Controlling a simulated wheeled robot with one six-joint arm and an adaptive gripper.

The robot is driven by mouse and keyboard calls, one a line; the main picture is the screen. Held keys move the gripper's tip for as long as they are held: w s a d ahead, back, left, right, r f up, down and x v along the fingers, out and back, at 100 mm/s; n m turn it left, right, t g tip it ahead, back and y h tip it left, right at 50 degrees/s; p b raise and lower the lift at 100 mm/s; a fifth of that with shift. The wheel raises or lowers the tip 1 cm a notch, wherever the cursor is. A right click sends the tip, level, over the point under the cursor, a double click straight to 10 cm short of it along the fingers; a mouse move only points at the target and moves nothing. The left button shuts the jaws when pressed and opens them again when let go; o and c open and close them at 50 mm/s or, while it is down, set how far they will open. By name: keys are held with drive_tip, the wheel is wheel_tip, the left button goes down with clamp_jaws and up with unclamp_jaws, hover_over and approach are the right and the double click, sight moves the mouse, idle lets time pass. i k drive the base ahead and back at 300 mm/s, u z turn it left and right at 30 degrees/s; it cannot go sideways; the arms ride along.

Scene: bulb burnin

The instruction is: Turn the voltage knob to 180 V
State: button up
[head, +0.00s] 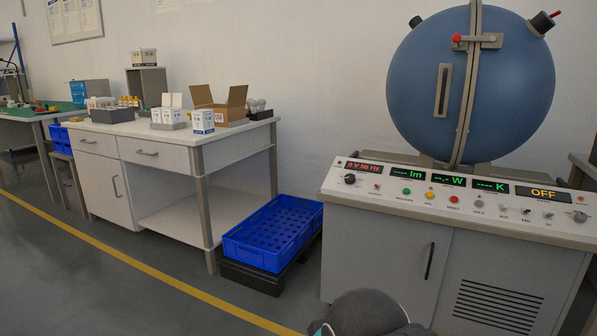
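The voltage knob looks to be the black knob (350,179) at the left end of the sloped control panel (455,210). Its pointer and scale are too small to read. Above it, a red display (364,167) reads "0 V 50 Hz". Green displays show "---- lm", "--.- W" and "---- K", and an orange display (543,193) reads "OFF". My gripper is not in view; only a dark rounded part of my arm shows at the bottom centre, below and in front of the console.
A blue sphere (420,90) with a red-handled latch stands behind the panel. Several coloured buttons line the panel. A blue crate (272,232) sits low left of the console cabinet (385,255). A white bench (150,205) with boxes stands further left. Floor in the left foreground is clear.

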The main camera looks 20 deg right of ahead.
sight(349, 178)
drive_tip(key=u, duration=0.2)
drive_tip(key=i, duration=0.95)
drive_tip(key=z, duration=0.55)
drive_tip(key=i, duration=0.95)
drive_tip(key=z, duration=0.65)
